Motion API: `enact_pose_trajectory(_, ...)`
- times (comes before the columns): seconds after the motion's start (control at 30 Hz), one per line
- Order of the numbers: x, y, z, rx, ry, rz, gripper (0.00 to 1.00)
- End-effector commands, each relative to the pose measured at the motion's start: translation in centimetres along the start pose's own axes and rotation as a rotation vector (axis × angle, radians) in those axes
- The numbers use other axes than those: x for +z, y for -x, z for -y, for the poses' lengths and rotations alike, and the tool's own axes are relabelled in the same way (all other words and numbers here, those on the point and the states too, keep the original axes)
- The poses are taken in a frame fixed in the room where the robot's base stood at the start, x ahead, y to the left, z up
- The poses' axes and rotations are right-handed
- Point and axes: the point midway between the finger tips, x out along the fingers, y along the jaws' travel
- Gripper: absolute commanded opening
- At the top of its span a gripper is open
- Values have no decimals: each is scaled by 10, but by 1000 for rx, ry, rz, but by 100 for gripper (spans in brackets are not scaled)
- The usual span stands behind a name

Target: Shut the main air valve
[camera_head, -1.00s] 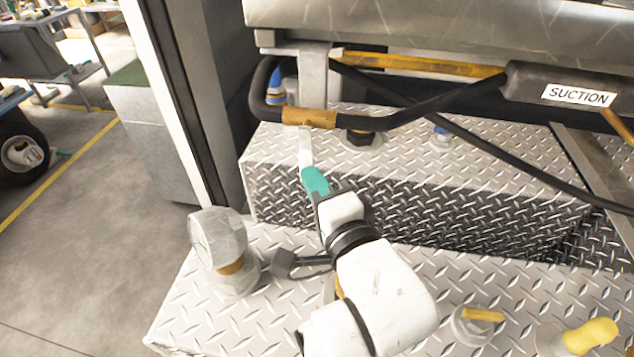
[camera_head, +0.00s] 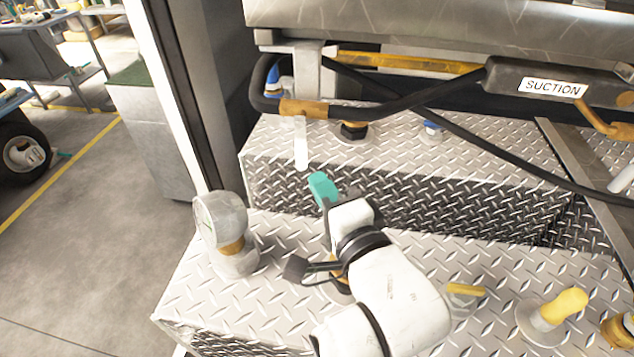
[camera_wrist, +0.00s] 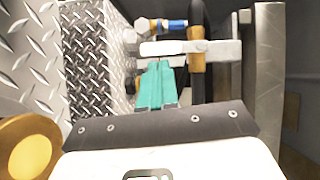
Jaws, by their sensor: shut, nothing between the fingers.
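A pale lever (camera_head: 301,145) hangs downward below the black hose at the back left, in front of the upper tread-plate step. No label on it is legible, so I cannot confirm that it is the main air valve. In the wrist view the lever (camera_wrist: 188,48) lies crosswise just beyond my fingertips. My gripper (camera_head: 319,182), with teal fingers, is below and right of the lever's lower end in the head view, with a small gap. In the wrist view its fingers (camera_wrist: 155,77) are together and empty. The lever's upper end is partly hidden by the hose.
A round gauge (camera_head: 224,222) stands left of my arm. A yellow lever (camera_head: 466,290) and yellow knob (camera_head: 565,305) are on the lower step at right. The hose (camera_head: 400,105) and a handle marked SUCTION (camera_head: 500,82) cross above. Open floor lies left.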

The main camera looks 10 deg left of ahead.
Motion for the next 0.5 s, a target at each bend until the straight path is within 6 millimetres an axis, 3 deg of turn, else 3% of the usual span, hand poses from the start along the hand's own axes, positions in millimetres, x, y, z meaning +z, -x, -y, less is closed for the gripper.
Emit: enact_pose_trajectory(0.5, 1, 74, -6, 4, -1, 1, 0)
